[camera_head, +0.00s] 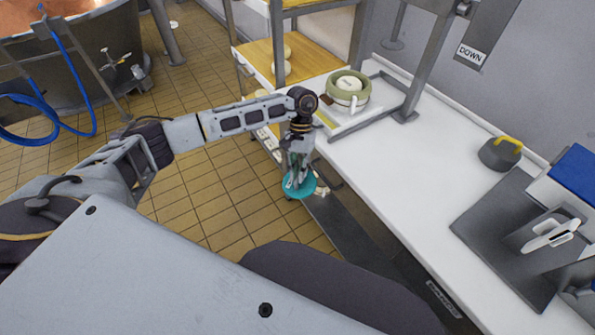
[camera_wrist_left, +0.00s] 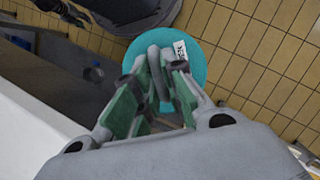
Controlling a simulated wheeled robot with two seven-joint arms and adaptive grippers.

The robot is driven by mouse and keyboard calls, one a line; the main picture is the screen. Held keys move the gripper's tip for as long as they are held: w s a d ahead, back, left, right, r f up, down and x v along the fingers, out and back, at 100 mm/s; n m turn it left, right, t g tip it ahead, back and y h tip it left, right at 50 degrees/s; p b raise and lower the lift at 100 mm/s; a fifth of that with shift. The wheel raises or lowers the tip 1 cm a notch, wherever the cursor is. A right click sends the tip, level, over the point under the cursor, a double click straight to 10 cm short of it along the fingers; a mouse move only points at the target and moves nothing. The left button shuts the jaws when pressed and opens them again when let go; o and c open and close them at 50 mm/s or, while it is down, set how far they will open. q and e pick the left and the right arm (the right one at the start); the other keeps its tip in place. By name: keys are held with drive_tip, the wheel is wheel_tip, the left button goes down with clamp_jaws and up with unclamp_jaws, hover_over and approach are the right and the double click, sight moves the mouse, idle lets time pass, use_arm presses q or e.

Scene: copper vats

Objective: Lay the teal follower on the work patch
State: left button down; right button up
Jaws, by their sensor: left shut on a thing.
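The teal follower (camera_head: 308,187) is a round teal disc with a small white label, seen in the left wrist view (camera_wrist_left: 199,66). My left gripper (camera_head: 296,178) is shut on its grey upright handle, with both fingers close around it in the left wrist view (camera_wrist_left: 162,72). The disc hangs below the fingers, in front of the white counter's near edge and over the floor side. A dark grey flat patch (camera_head: 477,226) lies on the counter at the right; I cannot tell whether it is the work patch. My right gripper is not in view.
The white counter (camera_head: 385,180) is bare in its middle. A pale green ring-shaped mould (camera_head: 347,101) stands by the metal press frame (camera_head: 408,113). A grey weight with a yellow handle (camera_head: 500,153) and a blue-topped box (camera_head: 566,180) are at the right.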

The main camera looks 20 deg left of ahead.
use_arm(q)
drive_tip(key=shift+d+r+p, duration=0.7)
drive_tip(key=shift+d+r, duration=0.15)
drive_tip(key=shift+r, duration=0.15)
drive_tip(key=s+d+r+n+t+h+p, duration=0.1)
drive_tip(key=d+r+n+t+p, duration=0.1)
drive_tip(key=d+r+n+p, duration=0.4)
drive_tip(key=s+d+r+n+t+h+p, duration=0.2)
drive_tip(key=d+r+n+p, duration=0.4)
drive_tip(key=d+r, duration=0.9)
drive_tip(key=d+n, duration=0.2)
drive_tip(key=d, duration=0.5)
drive_tip(key=shift+r, duration=0.4)
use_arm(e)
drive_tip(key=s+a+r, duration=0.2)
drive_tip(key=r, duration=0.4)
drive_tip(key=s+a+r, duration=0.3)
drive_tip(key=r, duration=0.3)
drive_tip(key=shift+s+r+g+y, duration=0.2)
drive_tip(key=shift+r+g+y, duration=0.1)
use_arm(q)
drive_tip(key=shift+d+n, duration=0.1)
drive_tip(key=shift+n, duration=0.3)
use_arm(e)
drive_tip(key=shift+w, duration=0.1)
use_arm(q)
drive_tip(key=shift+w, duration=0.1)
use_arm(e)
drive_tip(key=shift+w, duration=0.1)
